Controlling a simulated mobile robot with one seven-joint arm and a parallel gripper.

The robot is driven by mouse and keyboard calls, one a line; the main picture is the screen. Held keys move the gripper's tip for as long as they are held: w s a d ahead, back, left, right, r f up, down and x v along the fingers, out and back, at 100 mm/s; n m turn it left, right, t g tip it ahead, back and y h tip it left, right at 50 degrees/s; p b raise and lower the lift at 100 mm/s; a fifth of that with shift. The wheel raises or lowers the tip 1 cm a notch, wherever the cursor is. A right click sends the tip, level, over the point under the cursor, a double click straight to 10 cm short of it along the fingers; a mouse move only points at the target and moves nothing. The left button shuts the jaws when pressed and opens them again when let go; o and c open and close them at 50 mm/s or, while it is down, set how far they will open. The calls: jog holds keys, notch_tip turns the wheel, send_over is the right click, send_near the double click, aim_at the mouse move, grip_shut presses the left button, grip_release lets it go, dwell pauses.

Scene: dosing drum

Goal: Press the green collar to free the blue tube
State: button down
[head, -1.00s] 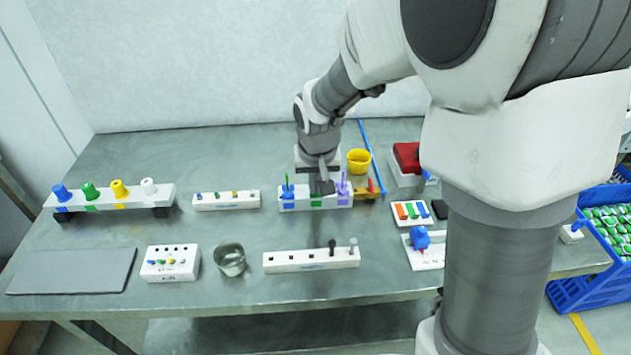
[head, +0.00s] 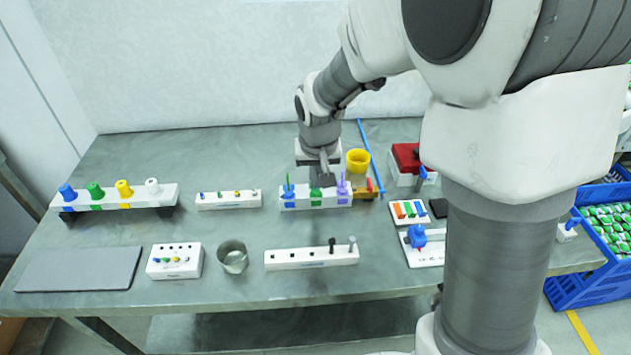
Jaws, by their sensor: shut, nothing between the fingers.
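A white block (head: 333,200) with blue, green and purple marks stands at the back middle of the table in the head view. A blue fitting with a thin green rod (head: 288,187) is at its left, and a purple one (head: 341,185) is at its right. My gripper (head: 322,182) points down over the block's middle, above the green mark (head: 316,197). It is shut and empty. It covers the middle position, so I cannot see the green collar there or whether the gripper touches it. A long thin blue tube or rod (head: 369,152) lies on the table to the right.
A yellow cup (head: 358,161) and a red-topped box (head: 406,160) stand to the right. Left are a rack of coloured cones (head: 135,198) and a small white block (head: 228,201). In front are a metal cup (head: 233,257) and a white block with pegs (head: 300,259).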

jog(key=p+v, duration=0.1)
jog(key=v, duration=1)
jog(key=shift+w, duration=0.25)
jog(key=s+d+r+t+p, duration=0.1)
jog(key=s+d+r, duration=0.3)
jog(key=s, duration=0.6)
jog(key=s+d+r+t+p, duration=0.1)
jog(key=s+d+r+p, duration=0.3)
jog(key=s+r, duration=0.3)
jog(key=s+d, duration=0.1)
jog(key=s, duration=0.1)
jog(key=shift+s, duration=0.4)
